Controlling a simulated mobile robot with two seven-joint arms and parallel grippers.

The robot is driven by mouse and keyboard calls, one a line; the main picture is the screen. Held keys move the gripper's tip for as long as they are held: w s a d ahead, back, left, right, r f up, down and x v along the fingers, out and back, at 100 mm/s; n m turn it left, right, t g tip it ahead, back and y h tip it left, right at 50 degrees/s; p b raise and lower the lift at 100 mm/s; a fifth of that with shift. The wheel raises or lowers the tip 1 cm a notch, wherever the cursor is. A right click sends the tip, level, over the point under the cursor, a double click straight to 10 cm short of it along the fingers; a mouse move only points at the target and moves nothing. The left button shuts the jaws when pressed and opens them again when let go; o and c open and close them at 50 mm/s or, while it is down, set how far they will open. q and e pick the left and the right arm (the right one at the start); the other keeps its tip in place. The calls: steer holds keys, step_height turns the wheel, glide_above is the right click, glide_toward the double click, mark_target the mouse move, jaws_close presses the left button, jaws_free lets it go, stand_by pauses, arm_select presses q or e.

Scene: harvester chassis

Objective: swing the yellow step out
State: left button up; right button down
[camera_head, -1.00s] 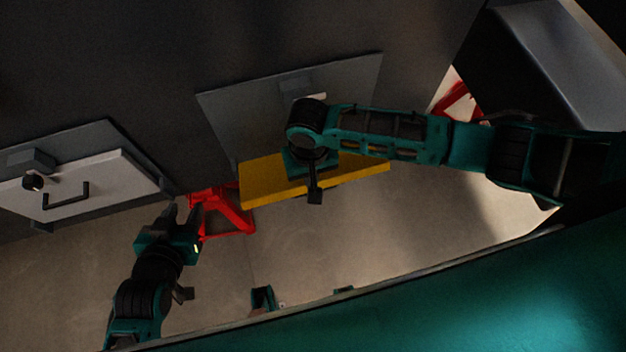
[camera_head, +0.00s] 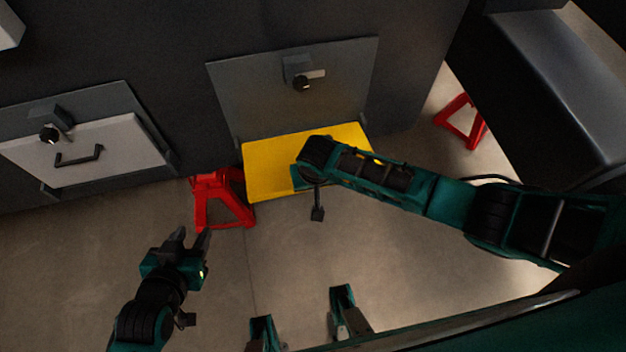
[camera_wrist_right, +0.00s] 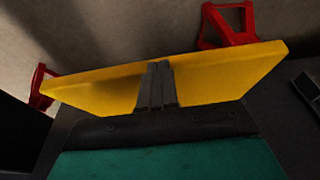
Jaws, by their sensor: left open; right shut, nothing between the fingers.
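The yellow step (camera_head: 266,168) juts from the dark chassis wall below a grey panel in the head view, its broad face showing. It also spans the right wrist view (camera_wrist_right: 105,92). My right gripper (camera_wrist_right: 160,66) is shut and empty, with its fingers in front of the step's face; whether they touch it I cannot tell. In the head view my right wrist covers the step's right part and hides those fingers. My left gripper (camera_head: 192,238) is open and empty, over the floor to the left of the step and apart from it.
A red stand (camera_head: 222,200) is just left of the step; another red stand (camera_head: 462,122) is at the right. The grey panel (camera_head: 240,95) has a latch (camera_head: 303,80). A white door (camera_head: 95,153) with a black handle is at the left.

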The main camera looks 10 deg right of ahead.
steer(key=f, duration=0.2)
steer(key=s+f+b, duration=0.1)
steer(key=f, duration=0.1)
steer(key=shift+s+f, duration=0.2)
steer(key=shift+f, duration=0.1)
steer(key=shift+f, duration=0.1)
